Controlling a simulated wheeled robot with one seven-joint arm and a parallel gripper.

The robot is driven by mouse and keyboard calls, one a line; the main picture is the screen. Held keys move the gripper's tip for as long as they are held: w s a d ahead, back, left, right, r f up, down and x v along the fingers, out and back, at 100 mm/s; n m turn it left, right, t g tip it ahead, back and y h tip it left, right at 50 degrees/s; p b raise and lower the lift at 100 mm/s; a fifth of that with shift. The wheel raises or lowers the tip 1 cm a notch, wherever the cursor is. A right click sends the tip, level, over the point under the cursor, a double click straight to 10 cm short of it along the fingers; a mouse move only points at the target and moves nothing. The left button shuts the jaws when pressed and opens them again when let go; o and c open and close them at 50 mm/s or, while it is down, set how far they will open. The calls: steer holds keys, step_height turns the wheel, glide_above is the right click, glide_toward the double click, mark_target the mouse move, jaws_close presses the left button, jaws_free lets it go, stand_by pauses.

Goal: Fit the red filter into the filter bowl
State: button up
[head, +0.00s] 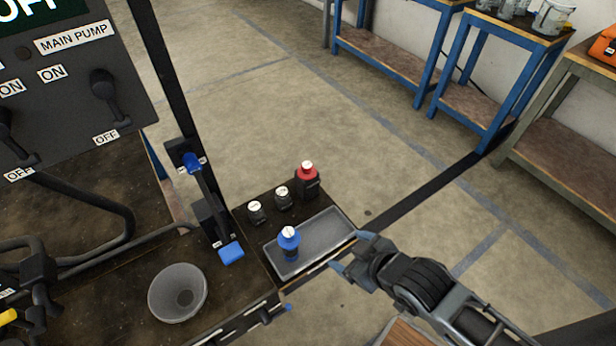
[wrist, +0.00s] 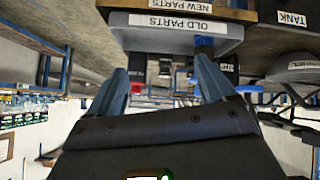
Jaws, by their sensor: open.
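The red-topped filter (head: 308,178) stands upright on the dark bench at the back of the parts area, beside two small dark pieces with white tops. A bit of red (wrist: 137,88) shows near one finger in the wrist view. A blue-topped filter (head: 289,243) stands in the grey tray (head: 325,232), labelled OLD PARTS in the wrist view (wrist: 190,35). My gripper (head: 352,255) is open and empty just beyond the tray's right end; its two fingers also show apart in the wrist view (wrist: 160,68).
A grey cone-shaped vessel (head: 178,292) sits on the bench at the lower left. Blue-handled levers (head: 231,252) stand left of the tray. A switch panel (head: 75,75) rises at the upper left. The floor right of the bench is clear up to blue-framed tables.

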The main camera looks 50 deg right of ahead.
steer(key=w+d+g, duration=0.1)
steer(key=w+d, duration=0.1)
steer(key=w+d+f+g, duration=0.1)
steer(key=w, duration=0.2)
steer(key=w+d+f+m+p, duration=0.1)
steer(key=w+d, duration=0.1)
steer(key=w, duration=0.1)
steer(key=shift+d+f+g+h, duration=0.15)
steer(key=shift+d+g+h, duration=0.15)
steer(key=shift+g, duration=0.1)
steer(key=w+d+g, duration=0.2)
steer(key=w+d, duration=0.1)
steer(key=w, duration=0.2)
step_height(320, 180, up, 12)
steer(key=f+m+g+y+p, duration=0.1)
steer(key=m+g+y+p, duration=0.1)
steer(key=g+y, duration=0.15)
glide_above(307, 165)
steer(key=shift+r+g, duration=0.25)
steer(key=shift+f, duration=0.1)
steer(key=shift+f+b, duration=1.65)
steer(key=shift+f, duration=2.8)
steer(key=shift+r+p, duration=0.1)
steer(key=shift+p, duration=0.45)
steer(key=shift+c, duration=0.4)
